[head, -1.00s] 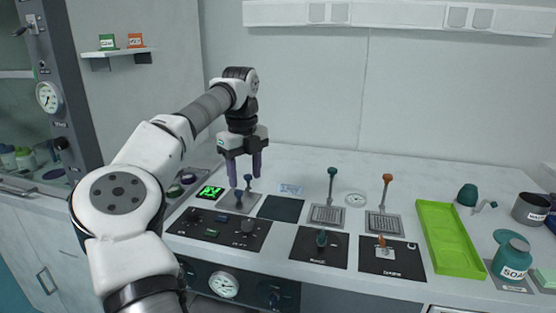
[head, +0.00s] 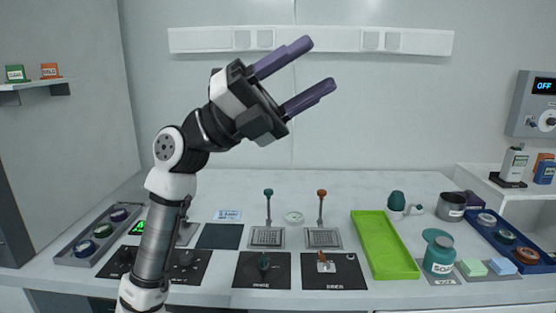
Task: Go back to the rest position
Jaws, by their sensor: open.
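My gripper (head: 322,68) is raised high above the left-middle of the table, in front of the back wall. Its two purple fingers are spread apart and point up and to the right. Nothing is between them. My arm rises from the bottom left and hides part of the left control panel and the green display. The gripper touches nothing on the white table (head: 365,184).
A green tray (head: 384,246), a teal soap jar (head: 439,254) and a grey mug (head: 452,207) stand at the right. Two upright levers (head: 268,207) stand mid-table. A blue tray (head: 535,241) lies far right. A white wall rail (head: 310,40) runs above.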

